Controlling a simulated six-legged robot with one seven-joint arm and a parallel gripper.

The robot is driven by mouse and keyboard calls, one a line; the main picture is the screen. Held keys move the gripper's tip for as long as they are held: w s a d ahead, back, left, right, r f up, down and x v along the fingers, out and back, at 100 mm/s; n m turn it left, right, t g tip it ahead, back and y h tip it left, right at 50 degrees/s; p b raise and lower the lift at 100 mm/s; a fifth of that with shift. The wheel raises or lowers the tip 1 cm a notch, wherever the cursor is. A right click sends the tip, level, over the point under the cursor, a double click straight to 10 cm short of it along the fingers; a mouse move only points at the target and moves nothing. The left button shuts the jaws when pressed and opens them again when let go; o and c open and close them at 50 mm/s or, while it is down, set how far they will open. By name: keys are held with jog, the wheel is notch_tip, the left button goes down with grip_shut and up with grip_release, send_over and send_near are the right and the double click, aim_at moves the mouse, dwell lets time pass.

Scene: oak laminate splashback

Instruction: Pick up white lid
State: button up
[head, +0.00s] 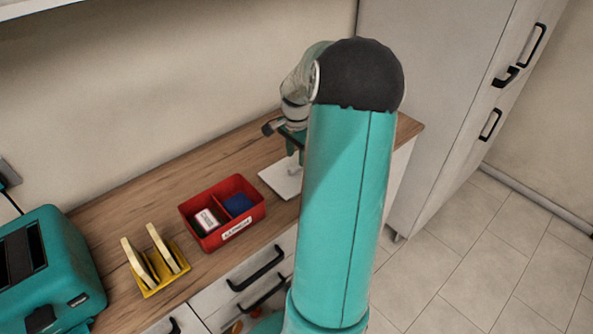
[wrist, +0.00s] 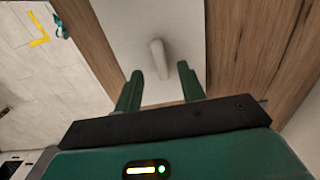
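The white lid (head: 281,182) lies flat on the wooden counter, partly hidden behind my arm in the head view. In the wrist view it is a pale flat panel (wrist: 185,30) with a raised white bar handle (wrist: 159,59) in its middle. My gripper (wrist: 160,78) has two green fingers set wide apart. The handle shows between and just beyond the fingertips, with a gap on both sides. In the head view my gripper (head: 294,152) is above the lid and mostly hidden by my arm.
A red two-part box (head: 222,234) with a white and a blue item stands left of the lid. A yellow rack (head: 160,282) holding bread slices and a teal toaster (head: 45,270) are further left. A tall grey cabinet (head: 430,90) stands at the right.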

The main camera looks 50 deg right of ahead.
aim_at(296, 164)
notch_tip(296, 164, down, 4)
jog(key=shift+d+f, duration=0.1)
grip_shut()
dwell(0.4)
